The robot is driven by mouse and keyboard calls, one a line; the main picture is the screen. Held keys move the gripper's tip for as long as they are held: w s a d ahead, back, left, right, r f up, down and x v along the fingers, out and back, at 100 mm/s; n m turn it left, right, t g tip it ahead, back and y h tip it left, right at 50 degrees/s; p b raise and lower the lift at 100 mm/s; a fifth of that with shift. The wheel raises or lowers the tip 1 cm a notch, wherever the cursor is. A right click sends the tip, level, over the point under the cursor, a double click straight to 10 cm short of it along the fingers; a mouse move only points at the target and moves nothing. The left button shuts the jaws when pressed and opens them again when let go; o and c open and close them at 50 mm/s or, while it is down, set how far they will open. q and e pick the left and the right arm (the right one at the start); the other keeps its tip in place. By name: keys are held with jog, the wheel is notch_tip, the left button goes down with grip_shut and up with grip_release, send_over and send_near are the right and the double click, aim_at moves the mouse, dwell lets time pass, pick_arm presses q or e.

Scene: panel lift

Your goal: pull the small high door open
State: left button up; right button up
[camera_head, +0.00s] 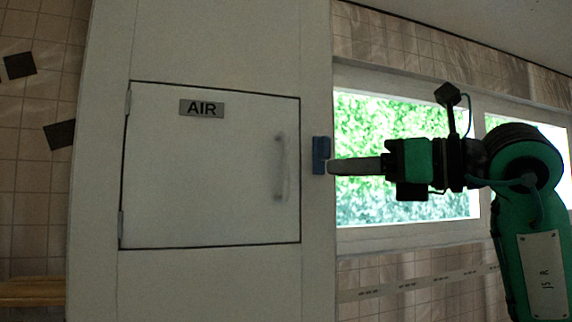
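The small high door (205,165) is a white square panel with an "AIR" label (201,109) near its top. It sits flush in a white cabinet face and looks shut. Hinges show on its left edge. A pale vertical handle (281,167) is on its right side. My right gripper (335,168) is to the right of the door, at handle height, pointing left. I see it edge-on, so its finger gap does not show. It appears apart from the handle. My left gripper is not in view.
A small blue block (320,155) is on the cabinet's right edge, by my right fingertips; I cannot tell whether they touch. A window (400,120) and tiled wall lie behind my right arm. A wooden ledge (32,292) is at the lower left. The space before the door looks clear.

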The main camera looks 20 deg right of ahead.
aim_at(286, 189)
jog(key=shift+m+t+h, duration=0.5)
jog(key=shift+h, duration=0.1)
jog(key=p+x, duration=0.1)
jog(key=x, duration=0.3)
jog(key=r+p+x, duration=0.1)
jog(key=p+x, duration=0.1)
jog(key=x, duration=0.1)
jog(key=d+p+x, duration=0.1)
jog(key=p+x, duration=0.1)
jog(key=x, duration=0.2)
jog(key=shift+w+a+r, duration=0.1)
jog(key=shift+w+r, duration=0.15)
jog(key=shift+w, duration=0.45)
jog(key=shift+w+a+f, duration=0.1)
jog(key=shift+w+a, duration=0.1)
jog(key=shift+w, duration=0.05)
jog(key=shift+c, duration=0.5)
grip_shut()
